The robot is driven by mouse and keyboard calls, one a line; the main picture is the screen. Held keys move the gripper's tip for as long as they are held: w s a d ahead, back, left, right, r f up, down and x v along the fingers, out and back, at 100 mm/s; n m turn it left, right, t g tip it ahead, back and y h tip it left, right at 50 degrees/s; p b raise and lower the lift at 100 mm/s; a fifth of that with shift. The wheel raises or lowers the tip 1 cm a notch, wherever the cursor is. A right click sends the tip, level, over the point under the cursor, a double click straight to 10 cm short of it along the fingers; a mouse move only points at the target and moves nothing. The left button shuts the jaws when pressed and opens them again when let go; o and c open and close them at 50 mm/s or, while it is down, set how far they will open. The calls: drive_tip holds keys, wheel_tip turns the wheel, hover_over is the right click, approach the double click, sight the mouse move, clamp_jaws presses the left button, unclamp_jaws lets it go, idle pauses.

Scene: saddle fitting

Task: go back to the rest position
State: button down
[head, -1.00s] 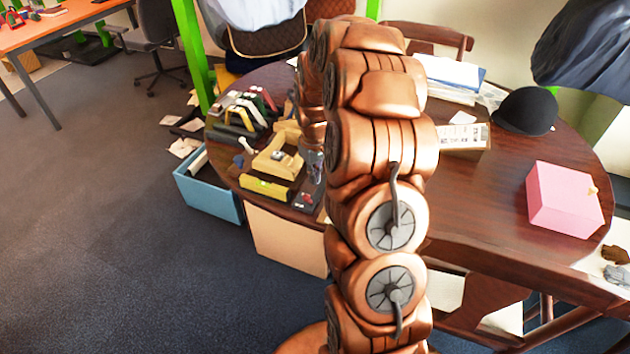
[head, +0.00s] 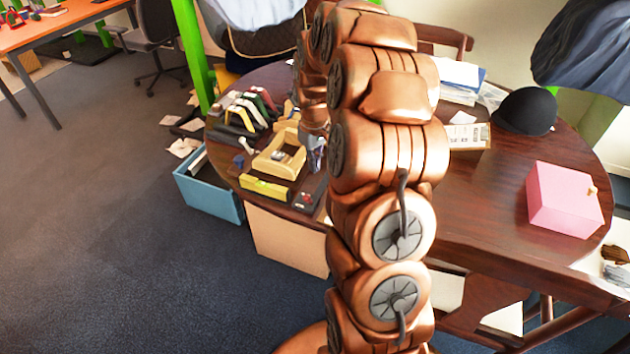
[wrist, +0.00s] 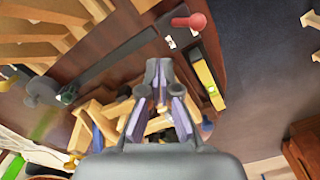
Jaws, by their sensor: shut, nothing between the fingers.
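My gripper (wrist: 158,80) is in the middle of the wrist view, its fingers shut and empty. It hangs over the round dark wooden table (head: 480,200), with light wooden pieces (wrist: 110,118) below and behind it in that view. In the head view my copper-coloured arm rises through the middle and hides most of the gripper and part of the table. Just left of the arm stand a light wooden frame (head: 280,155) and a yellow spirit level (head: 265,189). The level also shows in the wrist view (wrist: 208,80), right of the fingers.
A dark block with a red knob (head: 306,196) is at the table's left edge. A rack of coloured pieces (head: 248,108) stands behind it. A pink box (head: 564,199) and a black hat (head: 526,111) are on the right. A blue bin (head: 210,190) stands on the floor.

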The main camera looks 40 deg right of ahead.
drive_tip(key=shift+r, duration=0.1)
drive_tip(key=s+a+r, duration=0.4)
drive_tip(key=s+a, duration=0.2)
drive_tip(key=a, duration=0.1)
drive_tip(key=s+a+r, duration=0.5)
drive_tip(key=s+a, duration=0.1)
drive_tip(key=a, duration=0.2)
drive_tip(key=s+a+g, duration=0.1)
drive_tip(key=s+a, duration=0.2)
drive_tip(key=s, duration=0.6)
drive_tip(key=s+a+r, duration=0.1)
drive_tip(key=s+a, duration=0.3)
drive_tip(key=s, duration=0.6)
drive_tip(key=shift+a+g, duration=0.3)
drive_tip(key=shift+g, duration=0.1)
